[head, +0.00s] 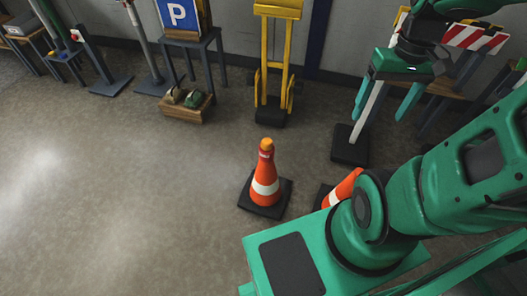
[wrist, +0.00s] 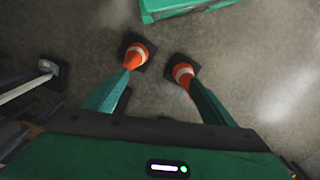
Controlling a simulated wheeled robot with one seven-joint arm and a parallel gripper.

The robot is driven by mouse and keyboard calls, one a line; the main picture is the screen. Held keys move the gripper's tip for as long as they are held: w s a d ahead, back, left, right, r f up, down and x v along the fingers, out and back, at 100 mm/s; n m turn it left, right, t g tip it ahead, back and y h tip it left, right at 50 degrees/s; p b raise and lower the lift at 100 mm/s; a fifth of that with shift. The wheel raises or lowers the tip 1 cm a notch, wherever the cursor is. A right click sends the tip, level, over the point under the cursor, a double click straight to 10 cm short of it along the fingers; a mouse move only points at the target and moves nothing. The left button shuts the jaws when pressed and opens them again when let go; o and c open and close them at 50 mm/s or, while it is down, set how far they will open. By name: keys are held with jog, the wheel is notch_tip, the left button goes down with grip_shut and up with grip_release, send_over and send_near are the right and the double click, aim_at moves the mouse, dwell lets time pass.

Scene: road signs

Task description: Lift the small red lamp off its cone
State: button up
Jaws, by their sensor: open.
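An orange and white cone (head: 265,188) stands upright on a black square base in the middle of the floor in the head view. A small lamp (head: 266,150) with an amber top and a red lower part sits on its tip. My gripper (head: 385,112) is open and empty, up and to the right of the lamp, clearly apart from it. In the wrist view, my spread fingers (wrist: 160,76) point toward two cones below. The right one (wrist: 183,73) looks like the lamp's cone; its top is hidden behind a finger.
A second cone (head: 343,189) is partly hidden behind my arm. A post on a black base (head: 350,147) stands near my gripper. The floor at left is clear.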

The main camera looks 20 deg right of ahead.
jog(key=w+f+n+y, duration=0.2)
jog(key=w+f+n, duration=0.5)
jog(key=w, duration=0.5)
jog(key=n+t+y, duration=0.3)
jog(key=n+y, duration=0.3)
jog(key=n, duration=0.1)
send_over(269, 150)
jog(key=s+d, duration=0.3)
jog(key=d, duration=0.7)
notch_tip(269, 150, down, 27)
jog(key=w+a+f+t, duration=0.1)
jog(key=a+f+t, duration=0.1)
jog(key=f, duration=0.3)
jog(key=w+a+f+t+y, duration=0.1)
jog(key=w+a+f+t, duration=0.1)
jog(key=a+f, duration=0.2)
jog(key=w+a+f+t+y, duration=0.1)
jog(key=w+a+f, duration=0.1)
jog(key=f, duration=0.4)
jog(key=shift+w+a+f+t, duration=0.1)
jog(key=shift+a+f+t, duration=0.05)
jog(key=shift+a+t, duration=0.3)
jog(key=shift+x, duration=2.6)
jog(key=c, duration=1.3)
